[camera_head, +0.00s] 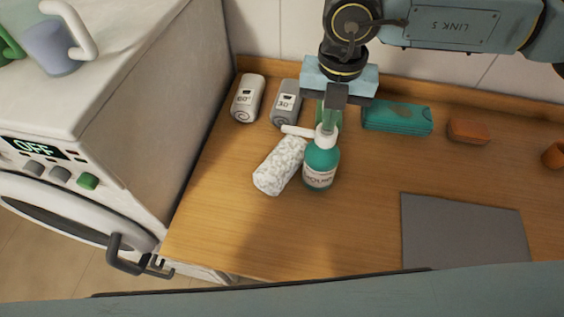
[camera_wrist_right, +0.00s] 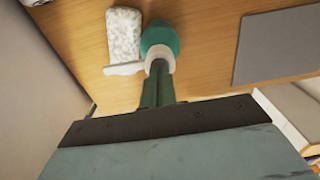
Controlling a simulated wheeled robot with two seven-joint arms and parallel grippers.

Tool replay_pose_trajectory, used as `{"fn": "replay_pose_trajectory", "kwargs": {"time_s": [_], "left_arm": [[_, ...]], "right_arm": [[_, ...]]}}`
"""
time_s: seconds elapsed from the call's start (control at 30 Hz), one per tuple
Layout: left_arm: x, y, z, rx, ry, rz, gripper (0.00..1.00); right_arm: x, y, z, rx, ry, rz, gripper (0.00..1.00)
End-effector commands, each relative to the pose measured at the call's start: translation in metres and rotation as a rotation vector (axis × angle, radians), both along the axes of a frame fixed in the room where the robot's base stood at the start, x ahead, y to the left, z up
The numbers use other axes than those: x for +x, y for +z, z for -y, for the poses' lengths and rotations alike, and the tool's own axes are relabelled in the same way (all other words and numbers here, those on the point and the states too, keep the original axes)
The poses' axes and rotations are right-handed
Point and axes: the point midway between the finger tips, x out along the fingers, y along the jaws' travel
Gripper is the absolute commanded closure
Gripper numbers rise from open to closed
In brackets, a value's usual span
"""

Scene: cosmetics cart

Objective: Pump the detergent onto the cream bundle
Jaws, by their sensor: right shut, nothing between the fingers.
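The detergent is a teal pump bottle (camera_head: 321,164) with a white pump head and a label, upright on the wooden top. Its white spout (camera_head: 297,131) points left, over the far end of the cream bundle. The cream bundle (camera_head: 279,166) is a pale speckled roll lying just left of the bottle. My right gripper (camera_head: 328,126) is shut and empty, pointing down with its green fingertips at the top of the pump head. In the right wrist view the fingertips (camera_wrist_right: 158,68) meet the white pump collar, the teal bottle (camera_wrist_right: 160,38) and bundle (camera_wrist_right: 124,36) beyond. My left gripper is out of view.
A white roll marked 60° (camera_head: 247,98) and a grey one marked 30° (camera_head: 285,101) stand behind the bundle. A teal folded cloth (camera_head: 398,117) and an orange block (camera_head: 468,130) lie right. A grey mat (camera_head: 464,232) lies front right. The washing machine (camera_head: 130,110) borders the left.

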Motion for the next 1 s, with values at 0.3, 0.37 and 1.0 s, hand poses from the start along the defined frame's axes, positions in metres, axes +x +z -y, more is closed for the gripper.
{"fn": "replay_pose_trajectory", "kwargs": {"time_s": [0.3,0.37,1.0], "left_arm": [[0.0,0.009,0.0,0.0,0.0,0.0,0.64],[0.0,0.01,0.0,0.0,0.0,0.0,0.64],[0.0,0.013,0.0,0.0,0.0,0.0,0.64]], "right_arm": [[0.0,0.017,0.0,0.0,0.0,0.0,1.0],[0.0,0.021,0.0,0.0,0.0,0.0,1.0],[0.0,0.028,0.0,0.0,0.0,0.0,1.0]]}}
